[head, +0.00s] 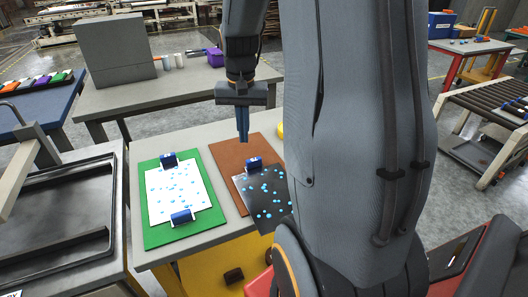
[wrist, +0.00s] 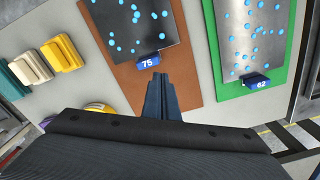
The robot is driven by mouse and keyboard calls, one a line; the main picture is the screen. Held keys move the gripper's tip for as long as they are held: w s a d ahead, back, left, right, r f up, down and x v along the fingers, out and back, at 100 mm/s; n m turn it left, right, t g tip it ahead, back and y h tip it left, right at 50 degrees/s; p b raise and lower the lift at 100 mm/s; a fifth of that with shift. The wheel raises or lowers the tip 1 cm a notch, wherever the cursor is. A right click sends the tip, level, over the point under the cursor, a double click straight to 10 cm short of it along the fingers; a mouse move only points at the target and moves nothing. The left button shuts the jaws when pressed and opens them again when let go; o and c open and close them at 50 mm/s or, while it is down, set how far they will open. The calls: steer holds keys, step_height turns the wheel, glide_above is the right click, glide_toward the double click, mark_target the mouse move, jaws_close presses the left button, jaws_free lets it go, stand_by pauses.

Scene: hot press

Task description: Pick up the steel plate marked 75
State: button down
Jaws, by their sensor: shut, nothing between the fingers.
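The steel plate marked 75 (wrist: 140,25) lies on a brown mat (wrist: 180,80) in the wrist view. It is speckled with blue dots and has a blue handle with a white 75 (wrist: 149,60) at its near edge. In the head view the plate (head: 268,196) looks dark, and my arm partly hides it. My gripper (head: 243,138) points down over the far part of the brown mat, shut and empty. In the wrist view my gripper's fingertips (wrist: 157,78) appear just below the 75 handle, apart from it.
A plate marked 62 (wrist: 250,35) lies on a green mat (wrist: 285,60) beside the brown one. In the wrist view, yellow, cream and teal blocks (wrist: 63,52) are at the left. In the head view, a table with a grey box (head: 115,50) stands behind.

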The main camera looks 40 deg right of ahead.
steer(key=w+d+m, duration=0.1)
steer(key=d+m, duration=0.3)
steer(key=d, duration=0.5)
step_height(320, 180, down, 9)
steer(key=shift+w+d+p, duration=0.1)
steer(key=shift+w+p, duration=0.05)
steer(key=shift+p, duration=0.8)
steer(key=shift+s+a+r+n+p, duration=0.15)
steer(key=shift+s+a+p, duration=0.15)
steer(key=shift+a, duration=0.25)
steer(key=shift+s+a+f+n+p, duration=0.15)
steer(key=shift+s+a+p, duration=0.15)
steer(key=shift+a, duration=0.2)
steer(key=shift+s+a, duration=0.4)
steer(key=shift+a, duration=0.25)
